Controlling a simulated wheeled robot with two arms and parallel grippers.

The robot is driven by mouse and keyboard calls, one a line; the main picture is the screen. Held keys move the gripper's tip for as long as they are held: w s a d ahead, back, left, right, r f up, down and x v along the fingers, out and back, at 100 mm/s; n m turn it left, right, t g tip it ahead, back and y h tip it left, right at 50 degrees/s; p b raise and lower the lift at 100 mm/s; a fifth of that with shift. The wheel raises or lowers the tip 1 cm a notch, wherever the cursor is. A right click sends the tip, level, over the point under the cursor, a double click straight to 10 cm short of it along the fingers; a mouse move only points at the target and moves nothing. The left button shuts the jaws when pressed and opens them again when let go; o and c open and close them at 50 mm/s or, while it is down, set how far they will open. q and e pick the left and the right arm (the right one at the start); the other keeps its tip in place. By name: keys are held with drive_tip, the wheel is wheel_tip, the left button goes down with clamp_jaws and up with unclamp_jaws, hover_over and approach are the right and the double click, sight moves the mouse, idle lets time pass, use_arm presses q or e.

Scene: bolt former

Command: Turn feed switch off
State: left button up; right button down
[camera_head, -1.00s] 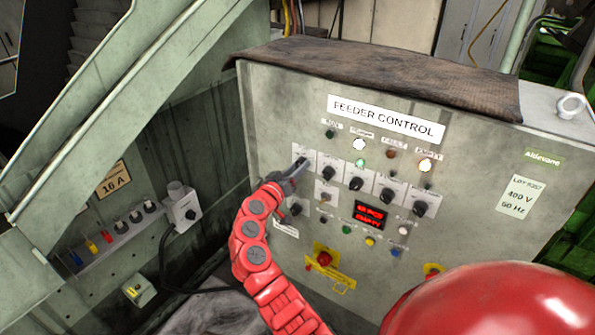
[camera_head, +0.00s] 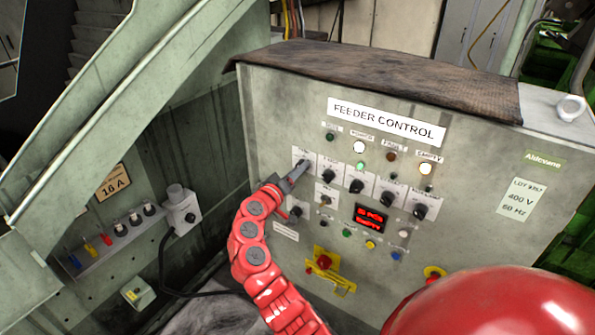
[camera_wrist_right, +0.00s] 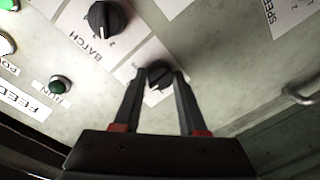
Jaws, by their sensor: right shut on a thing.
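The feed switch is the small black rotary knob (camera_head: 301,164) at the left end of the upper knob row on the grey feeder control panel (camera_head: 470,185). My right gripper (camera_head: 297,172) is at this knob, with its dark fingers covering part of it. In the right wrist view the knob (camera_wrist_right: 158,70) sits between the two fingertips of my right gripper (camera_wrist_right: 161,80), which are shut on its sides. A pale line shows on the knob face. The knob's own label is not readable. My left gripper is not in view.
The batch knob (camera_wrist_right: 104,18) is close beside the held one. More knobs, buttons and a red lit display (camera_head: 370,218) fill the panel. A red emergency knob (camera_head: 324,261) is below.

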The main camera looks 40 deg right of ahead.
drive_tip(key=shift+c, duration=2.3)
unclamp_jaws()
drive_tip(key=b+v, duration=0.5)
drive_tip(key=v, duration=1.2)
drive_tip(key=shift+a, duration=0.2)
drive_tip(key=shift+s, duration=0.1)
